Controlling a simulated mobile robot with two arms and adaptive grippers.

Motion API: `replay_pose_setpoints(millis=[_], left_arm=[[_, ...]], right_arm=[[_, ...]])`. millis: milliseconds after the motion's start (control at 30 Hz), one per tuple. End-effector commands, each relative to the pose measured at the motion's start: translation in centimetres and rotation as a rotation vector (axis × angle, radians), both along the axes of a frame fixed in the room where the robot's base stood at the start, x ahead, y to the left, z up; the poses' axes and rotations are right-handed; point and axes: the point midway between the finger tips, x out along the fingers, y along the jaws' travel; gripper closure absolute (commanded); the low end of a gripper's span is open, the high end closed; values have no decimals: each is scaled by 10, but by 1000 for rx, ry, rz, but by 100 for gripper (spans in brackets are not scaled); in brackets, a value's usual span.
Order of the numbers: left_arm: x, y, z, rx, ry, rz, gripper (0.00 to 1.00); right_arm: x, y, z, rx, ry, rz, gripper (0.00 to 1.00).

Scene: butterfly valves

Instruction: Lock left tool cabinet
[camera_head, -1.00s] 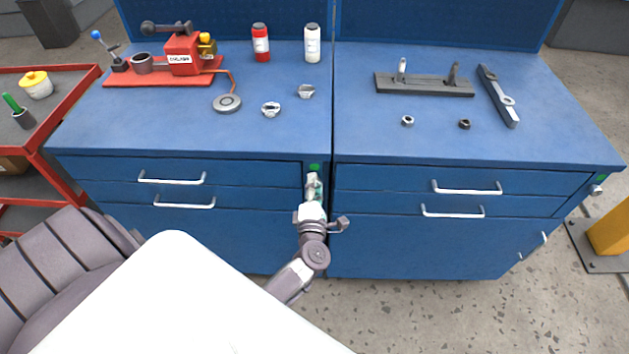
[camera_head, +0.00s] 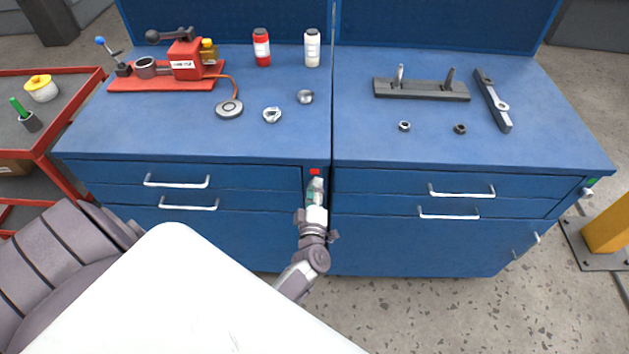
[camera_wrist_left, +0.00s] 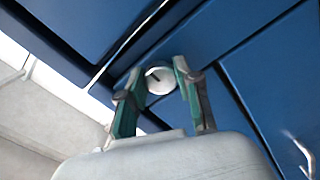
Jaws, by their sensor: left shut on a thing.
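The left tool cabinet (camera_head: 250,240) is blue, with its drawers closed. A small indicator (camera_head: 315,172) at its upper right front shows red. Just below it my left gripper (camera_head: 316,186) reaches the cabinet front and hides most of the lock there. In the left wrist view the round silver lock knob (camera_wrist_left: 160,80) with a dark slot sits between the two green-padded fingers of the gripper (camera_wrist_left: 162,86). The gripper is shut on this knob. My right gripper is not in view.
The right cabinet (camera_head: 420,245) stands beside it, with a green indicator (camera_head: 591,181) and a lock at its right edge. Valve parts and bottles lie on the blue tops. A red cart (camera_head: 60,120) stands at the left and a yellow post (camera_head: 607,232) at the right.

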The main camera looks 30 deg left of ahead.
Motion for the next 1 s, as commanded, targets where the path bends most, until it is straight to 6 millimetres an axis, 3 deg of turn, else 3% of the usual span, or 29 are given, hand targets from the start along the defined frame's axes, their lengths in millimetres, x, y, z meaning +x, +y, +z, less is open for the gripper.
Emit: replay_pose_setpoints(millis=[600, 633, 767, 1000], left_arm=[[-1, -1, -3, 33, 26, -2, 100], [-1, -1, -3, 33, 26, -2, 63], [-1, -1, -2, 33, 25, -2, 42], [0, 0, -1, 33, 23, 0, 41]], right_arm=[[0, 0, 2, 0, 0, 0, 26], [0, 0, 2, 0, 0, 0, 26], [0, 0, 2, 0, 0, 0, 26], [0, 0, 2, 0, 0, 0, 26]])
